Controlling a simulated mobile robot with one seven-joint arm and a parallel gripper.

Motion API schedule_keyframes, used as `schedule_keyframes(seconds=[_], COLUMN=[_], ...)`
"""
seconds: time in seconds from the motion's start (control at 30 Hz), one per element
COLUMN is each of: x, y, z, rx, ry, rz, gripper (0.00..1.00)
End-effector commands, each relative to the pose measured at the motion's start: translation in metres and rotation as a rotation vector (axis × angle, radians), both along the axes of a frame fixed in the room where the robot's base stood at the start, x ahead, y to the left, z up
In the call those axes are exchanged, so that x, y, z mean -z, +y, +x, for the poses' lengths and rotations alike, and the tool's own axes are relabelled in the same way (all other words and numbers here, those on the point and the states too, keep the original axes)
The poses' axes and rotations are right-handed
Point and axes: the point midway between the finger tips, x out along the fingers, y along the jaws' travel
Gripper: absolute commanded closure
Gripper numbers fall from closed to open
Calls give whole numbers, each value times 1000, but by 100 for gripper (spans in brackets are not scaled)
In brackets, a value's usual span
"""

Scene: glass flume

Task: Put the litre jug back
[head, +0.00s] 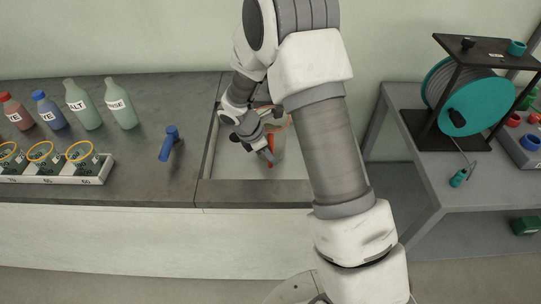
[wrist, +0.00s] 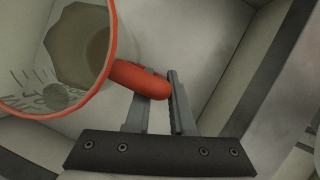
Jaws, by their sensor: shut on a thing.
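The litre jug (wrist: 60,70) is a clear vessel with a red-orange rim, dark printed markings and a red-orange handle (wrist: 138,79). In the wrist view my gripper (wrist: 160,88) is shut on the handle, one finger on each side. The jug stands out to the left of the fingers, its mouth toward the camera. In the head view my gripper (head: 264,148) is down in the sink basin, and the red handle (head: 271,150) shows beside it. My arm hides part of the jug and basin there. I cannot tell whether the jug touches the basin floor.
The pale basin (head: 229,168) is set in the grey counter (head: 150,190). A blue tap-like fitting (head: 169,143) stands left of it. Labelled bottles (head: 84,104) and a white rack (head: 60,179) of orange-rimmed cups are further left. A side table with a teal reel (head: 465,100) is right.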

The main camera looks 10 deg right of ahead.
Motion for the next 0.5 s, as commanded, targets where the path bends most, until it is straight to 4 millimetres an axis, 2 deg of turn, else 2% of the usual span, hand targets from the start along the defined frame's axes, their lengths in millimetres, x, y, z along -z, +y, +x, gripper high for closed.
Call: schedule_keyframes(seconds=[0.2, 0.23, 0.3, 0.4, 0.5], x=[3, 3, 2, 2, 2], y=[0, 0, 0, 0, 0], z=[0, 0, 0, 0, 0], rx=[1, 1, 1, 0, 0], ry=[0, 0, 0, 0, 0], rz=[0, 0, 0, 0, 0], gripper=[100, 76, 64, 48, 48])
